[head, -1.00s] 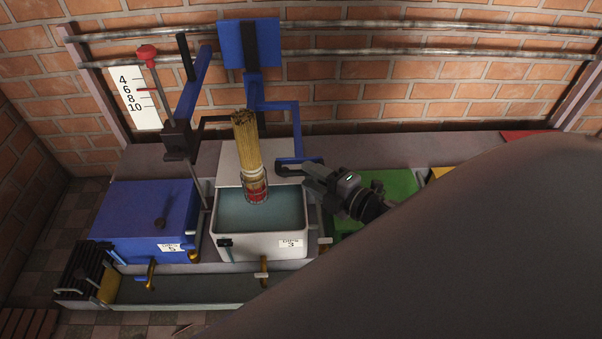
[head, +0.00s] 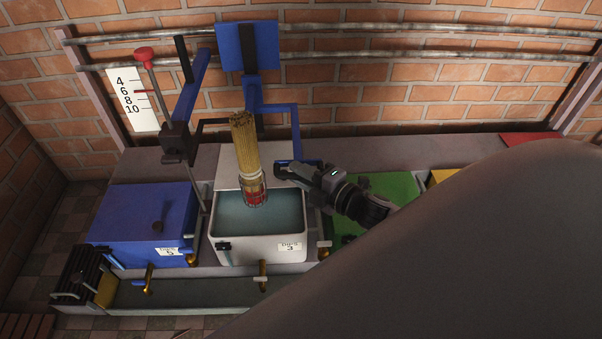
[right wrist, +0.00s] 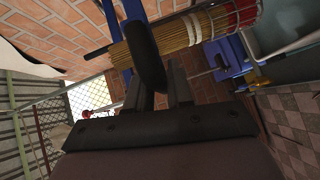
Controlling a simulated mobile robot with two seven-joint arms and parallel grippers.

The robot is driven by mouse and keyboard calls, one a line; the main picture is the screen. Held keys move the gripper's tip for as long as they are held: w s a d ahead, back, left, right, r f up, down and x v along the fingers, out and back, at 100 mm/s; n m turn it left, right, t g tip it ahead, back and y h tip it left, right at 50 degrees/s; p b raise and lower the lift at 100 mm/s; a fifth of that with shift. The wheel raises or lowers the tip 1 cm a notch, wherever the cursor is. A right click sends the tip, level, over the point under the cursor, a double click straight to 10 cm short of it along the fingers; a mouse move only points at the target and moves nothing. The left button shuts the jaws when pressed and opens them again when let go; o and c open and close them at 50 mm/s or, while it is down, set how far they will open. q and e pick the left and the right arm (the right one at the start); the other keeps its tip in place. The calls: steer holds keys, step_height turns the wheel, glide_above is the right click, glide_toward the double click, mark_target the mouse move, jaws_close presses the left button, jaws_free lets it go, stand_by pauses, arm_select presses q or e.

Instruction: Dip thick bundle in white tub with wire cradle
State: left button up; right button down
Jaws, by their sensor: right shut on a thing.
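The thick bundle (head: 243,140) of tan sticks stands nearly upright, slightly tilted, in a wire cradle (head: 254,190) with red at its lower end. The cradle overlaps the back of the white tub (head: 262,246), labelled 3, which holds bluish liquid; I cannot tell whether its bottom touches the liquid. My right gripper (head: 308,170) is at the tub's back right, shut on a dark handle of the blue lift arm (head: 294,130). In the right wrist view, the rounded black handle (right wrist: 147,55) sits at the fingers, with the bundle (right wrist: 185,40) beyond. My left gripper is out of view.
A blue tub (head: 140,222), labelled 5, stands left of the white tub. A scale (head: 133,98) and a red-knobbed rod (head: 150,80) stand behind it. A green tub (head: 388,187) is at right. My own arm covers the lower right.

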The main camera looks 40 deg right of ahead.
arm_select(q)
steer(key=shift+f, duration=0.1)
arm_select(e)
steer(key=shift+f, duration=0.15)
steer(key=shift+f, duration=0.25)
arm_select(q)
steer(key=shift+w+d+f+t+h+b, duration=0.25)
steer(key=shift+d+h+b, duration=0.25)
steer(key=shift+b, duration=1.3)
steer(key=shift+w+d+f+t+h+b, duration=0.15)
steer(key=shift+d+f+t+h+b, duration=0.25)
steer(key=shift+b, duration=1.45)
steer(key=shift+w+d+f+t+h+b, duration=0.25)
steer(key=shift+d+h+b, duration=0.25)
steer(key=shift+b, duration=1.3)
arm_select(e)
step_height(320, 180, down, 15)
steer(key=shift+s+d, duration=0.1)
steer(key=c, duration=1.1)
jaws_free()
steer(key=shift+f, duration=0.15)
steer(key=shift+r, duration=0.25)
